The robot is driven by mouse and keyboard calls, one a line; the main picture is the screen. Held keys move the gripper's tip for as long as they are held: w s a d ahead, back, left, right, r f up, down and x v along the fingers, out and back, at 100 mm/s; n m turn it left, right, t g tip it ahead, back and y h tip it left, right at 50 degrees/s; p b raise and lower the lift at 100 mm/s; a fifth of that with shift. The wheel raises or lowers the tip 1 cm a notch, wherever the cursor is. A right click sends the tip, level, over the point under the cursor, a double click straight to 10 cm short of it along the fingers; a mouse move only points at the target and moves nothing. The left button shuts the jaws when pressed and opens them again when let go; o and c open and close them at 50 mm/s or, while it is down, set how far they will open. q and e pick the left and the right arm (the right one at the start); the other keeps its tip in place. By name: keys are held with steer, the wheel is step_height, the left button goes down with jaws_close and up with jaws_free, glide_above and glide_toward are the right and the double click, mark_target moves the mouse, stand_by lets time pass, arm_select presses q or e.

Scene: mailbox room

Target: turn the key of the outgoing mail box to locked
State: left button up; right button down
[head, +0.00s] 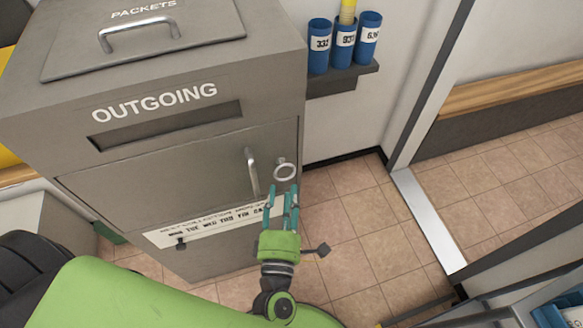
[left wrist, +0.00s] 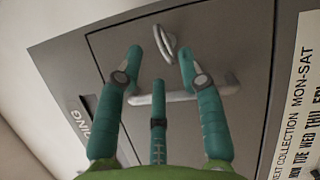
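The grey outgoing mail box (head: 120,185) stands at the left of the head view. The key (left wrist: 165,42) also shows in the left wrist view, above the handle (left wrist: 185,97). My left gripper (head: 284,194) has teal fingers that point up at the door, just below the key in the picture. In the left wrist view its fingers (left wrist: 160,62) are spread and empty, with the key beyond the tips. My right gripper is not in view.
A dark wall shelf (head: 343,80) with blue cups (head: 343,42) is right of the box. Tiled floor (head: 350,230) is clear to the right, before a door frame.

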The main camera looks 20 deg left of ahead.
mark_target(286, 180)
arm_select(q)
steer(key=x, duration=0.6)
steer(key=shift+w+a+p, duration=0.1)
steer(key=shift+w+p, duration=0.1)
steer(key=shift+p, duration=0.2)
